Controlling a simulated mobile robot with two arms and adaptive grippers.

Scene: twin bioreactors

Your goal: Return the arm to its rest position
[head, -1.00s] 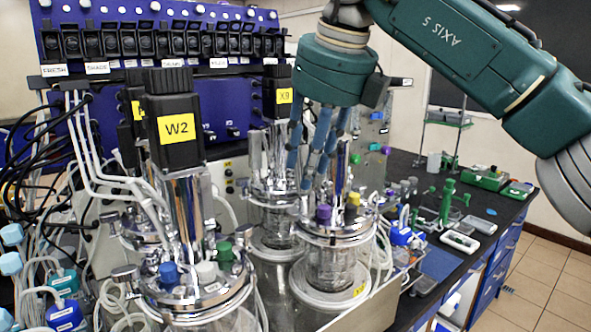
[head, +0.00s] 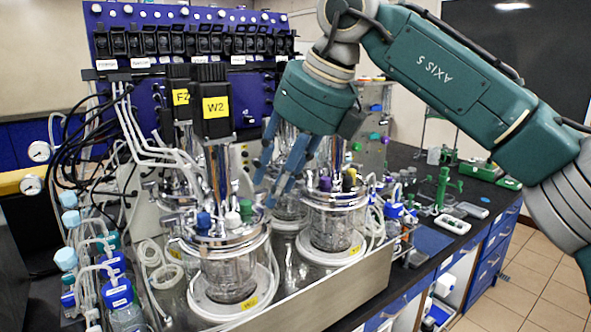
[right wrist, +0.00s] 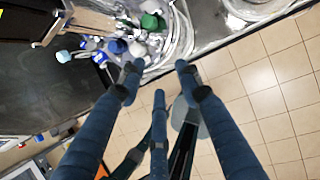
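My right arm (head: 455,70) comes in from the upper right of the head view, bent down at the wrist. Its gripper (head: 272,180) hangs just right of the W2 reactor, in front of the reactors behind. Its blue fingers point down and are spread. In the right wrist view the fingers (right wrist: 158,80) stand apart with nothing between them, above floor tiles and the bench edge. My left gripper is not in view.
The W2 reactor (head: 227,262) stands in a metal tray (head: 330,295), with another glass reactor (head: 331,222) to its right. Tubes and blue-capped bottles (head: 118,295) crowd the left. Open tiled floor (head: 530,290) lies at the right.

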